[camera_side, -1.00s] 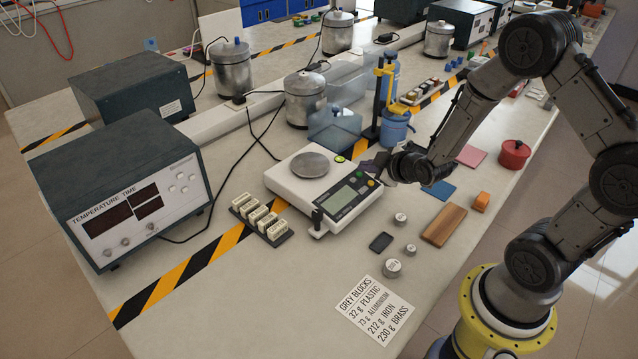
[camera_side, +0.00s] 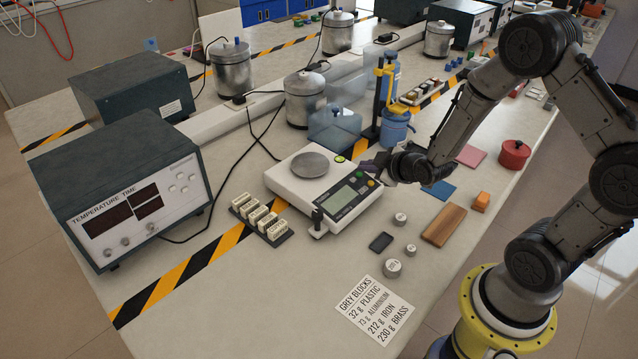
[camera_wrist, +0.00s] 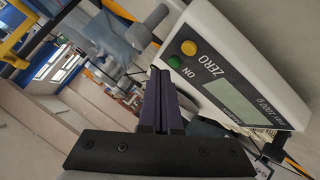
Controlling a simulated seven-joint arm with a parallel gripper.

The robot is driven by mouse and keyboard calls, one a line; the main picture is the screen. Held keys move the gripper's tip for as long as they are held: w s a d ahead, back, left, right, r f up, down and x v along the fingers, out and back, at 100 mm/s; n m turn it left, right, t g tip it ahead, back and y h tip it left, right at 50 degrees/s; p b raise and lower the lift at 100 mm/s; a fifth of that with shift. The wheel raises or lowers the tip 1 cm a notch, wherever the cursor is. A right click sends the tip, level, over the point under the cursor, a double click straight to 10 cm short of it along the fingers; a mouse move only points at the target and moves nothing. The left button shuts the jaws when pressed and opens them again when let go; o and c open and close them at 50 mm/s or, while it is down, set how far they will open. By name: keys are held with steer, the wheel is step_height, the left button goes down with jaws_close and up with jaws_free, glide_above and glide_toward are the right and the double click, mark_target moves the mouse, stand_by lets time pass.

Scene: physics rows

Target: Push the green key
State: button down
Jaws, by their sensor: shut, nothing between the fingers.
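A yellow-orange key (camera_wrist: 174,63) sits beside the green one. A blue-and-yellow stand (camera_side: 385,100) is close behind my gripper. Small grey blocks (camera_side: 392,267) and a wooden block (camera_side: 443,225) lie in front. A dark rack (camera_side: 262,220) stands left of the scale.

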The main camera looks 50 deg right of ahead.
steer(key=shift+f, duration=0.15)
steer(key=shift+f, duration=0.3)
stand_by(0.3)
steer(key=shift+w+f, duration=0.1)
stand_by(0.4)
steer(key=shift+r, duration=0.55)
steer(key=shift+r, duration=0.1)
steer(key=r, duration=0.2)
steer(key=s+r, duration=0.1)
steer(key=r, duration=0.2)
steer(key=shift+s+r, duration=0.2)
steer(key=shift+r, duration=0.15)
